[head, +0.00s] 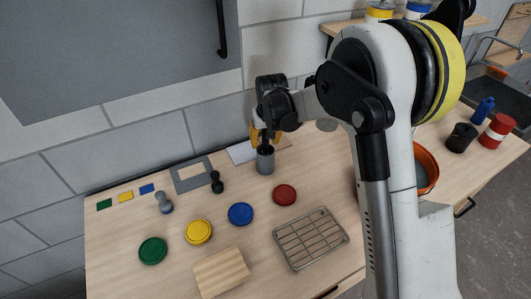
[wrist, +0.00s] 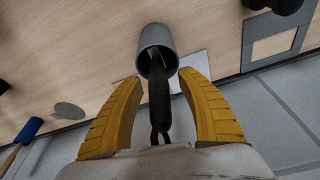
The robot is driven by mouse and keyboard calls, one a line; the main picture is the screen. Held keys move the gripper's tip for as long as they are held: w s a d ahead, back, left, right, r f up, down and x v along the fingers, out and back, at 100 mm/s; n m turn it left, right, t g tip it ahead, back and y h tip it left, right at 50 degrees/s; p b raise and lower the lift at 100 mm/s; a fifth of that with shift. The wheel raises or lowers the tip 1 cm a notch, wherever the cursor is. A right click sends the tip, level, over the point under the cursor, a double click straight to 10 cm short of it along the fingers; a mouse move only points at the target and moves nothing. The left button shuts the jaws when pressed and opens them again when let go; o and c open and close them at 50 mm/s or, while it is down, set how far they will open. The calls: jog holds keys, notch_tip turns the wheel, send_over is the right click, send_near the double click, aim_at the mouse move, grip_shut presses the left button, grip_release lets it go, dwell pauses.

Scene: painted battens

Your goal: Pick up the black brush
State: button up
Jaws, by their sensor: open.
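The black brush (wrist: 158,95) stands in a grey cup (wrist: 156,37) on the wooden bench. In the wrist view its dark handle reaches out of the cup and lies between my two yellow fingers. My gripper (wrist: 160,82) is open, with a finger on either side of the handle; I see no clear contact. In the head view my gripper (head: 264,136) is right above the grey cup (head: 265,163), and the brush is mostly hidden by it. The brush's lower end is hidden inside the cup.
Green (head: 152,250), yellow (head: 199,232), blue (head: 240,214) and red (head: 284,195) round lids lie in front. A wire rack (head: 310,238) and a wooden block (head: 221,272) are nearer. A dark stamp-like object (head: 217,182) and grey frame (head: 192,176) stand left of the cup.

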grip_shut()
jog(key=shift+r, duration=0.1)
